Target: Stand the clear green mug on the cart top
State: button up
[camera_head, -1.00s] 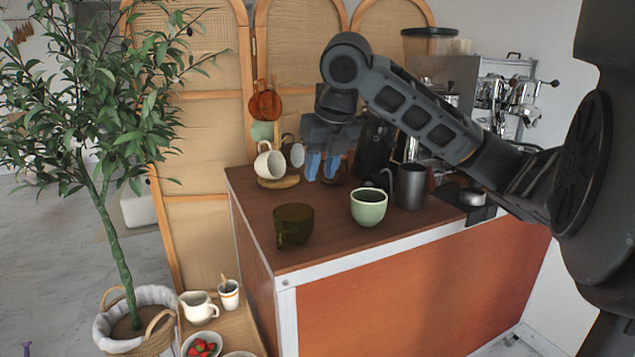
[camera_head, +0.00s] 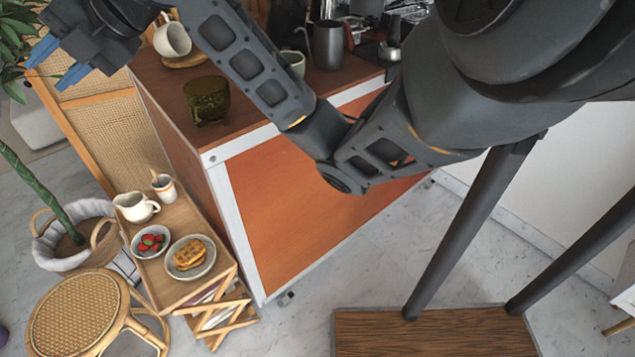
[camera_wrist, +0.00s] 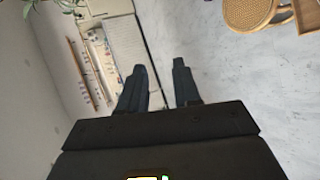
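My gripper (camera_head: 52,68) is at the upper left of the head view, out to the left of the cart and apart from the mug. Its two fingers are spread with a gap between them. The mug is not in the wrist view.
A pale green cup (camera_head: 293,62), partly behind my arm, and a dark grey pitcher (camera_head: 327,45) stand on the cart. Below are a wooden side table (camera_head: 172,292) with food and a rattan stool (camera_head: 78,315).

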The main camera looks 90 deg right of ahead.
jog(key=w+a+f+m+t, duration=0.3)
jog(key=a+m+t, duration=0.1)
jog(key=a+m, duration=0.6)
jog(key=s+a+f+m+h, duration=0.2)
jog(key=s+a+f+m, duration=0.55)
jog(key=a+f, duration=0.2)
jog(key=s+a+f+m+g+h, duration=0.1)
jog(key=s+a+f+m, duration=0.1)
jog(key=s+f, duration=0.45)
jog(key=s+a+f+m+h, duration=0.1)
jog(key=s+a+f+m, duration=0.15)
jog(key=s, duration=0.65)
jog(key=s+d+n+y, duration=0.1)
jog(key=s+d+y, duration=0.1)
jog(key=s, duration=1.2)
jog(key=shift+s+r+g, duration=0.3)
jog(key=shift+d, duration=0.2)
